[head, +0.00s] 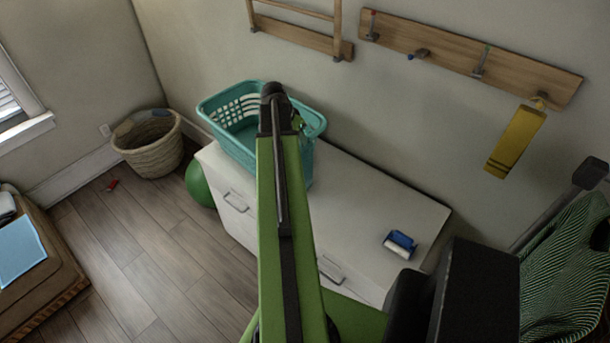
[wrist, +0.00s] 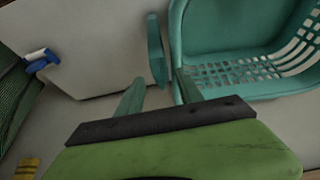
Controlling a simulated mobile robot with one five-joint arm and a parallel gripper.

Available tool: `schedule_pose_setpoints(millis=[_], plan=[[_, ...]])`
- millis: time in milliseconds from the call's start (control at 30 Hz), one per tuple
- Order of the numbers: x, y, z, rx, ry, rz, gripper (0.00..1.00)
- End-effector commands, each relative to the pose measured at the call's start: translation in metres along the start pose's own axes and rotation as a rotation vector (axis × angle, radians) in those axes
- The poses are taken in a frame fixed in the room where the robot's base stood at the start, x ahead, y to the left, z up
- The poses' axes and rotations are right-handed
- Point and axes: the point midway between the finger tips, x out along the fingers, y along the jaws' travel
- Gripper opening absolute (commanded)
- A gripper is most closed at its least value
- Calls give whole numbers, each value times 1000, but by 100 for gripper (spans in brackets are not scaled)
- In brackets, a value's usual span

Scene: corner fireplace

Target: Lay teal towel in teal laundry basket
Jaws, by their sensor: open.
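The teal laundry basket (head: 230,140) stands on a white cabinet against the wall, partly hidden behind my arm. In the wrist view the basket (wrist: 222,70) fills the upper right, and the part of its inside that shows looks empty. My gripper (wrist: 158,92) is open, its two fingers apart at the basket's near side. A slim teal piece (wrist: 157,52) stands beyond the fingers, beside the basket wall. It may be the teal towel, but I cannot tell for sure. In the head view my arm hides most of the gripper.
A wicker basket (head: 150,150) and a green ball (head: 199,184) are on the floor. A light blue cloth (head: 20,250) lies on a brown seat. A yellow strip (head: 517,142) hangs from a hook rack.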

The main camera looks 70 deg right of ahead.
Motion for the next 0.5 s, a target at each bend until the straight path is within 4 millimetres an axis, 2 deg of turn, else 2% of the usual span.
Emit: schedule_pose_setpoints(millis=[33,200,300,500], plan=[[23,-1,3,1,0,0,44],[58,0,3,2,0,0,44],[66,0,2,0,0,0,44],[68,0,0,0,0,0,44]])
